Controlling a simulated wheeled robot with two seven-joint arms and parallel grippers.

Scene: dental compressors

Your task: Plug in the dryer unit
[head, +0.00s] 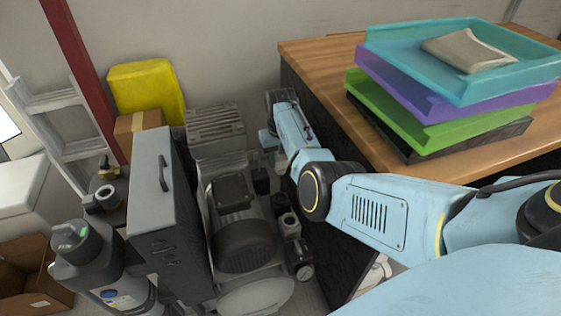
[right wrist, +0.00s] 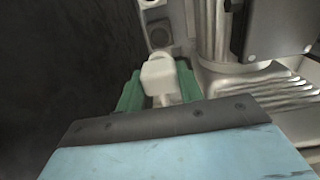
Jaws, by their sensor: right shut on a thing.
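My right gripper (right wrist: 158,90) has green fingers shut on a white plug (right wrist: 160,78) in the right wrist view. In the head view my right arm reaches down between the wooden-topped cabinet and the machines, and the right gripper (head: 268,143) is small and partly hidden there. Grey machinery with a finned top (head: 215,125) stands beside it; I cannot tell which part is the dryer unit. My left gripper is not in view.
A dark cabinet side (right wrist: 75,70) rises close on the left of the gripper. Ribbed metal machinery (right wrist: 275,92) is close on its right. Stacked coloured trays (head: 450,75) sit on the wooden top (head: 322,53). A grey cabinet (head: 155,195) stands left of the machines.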

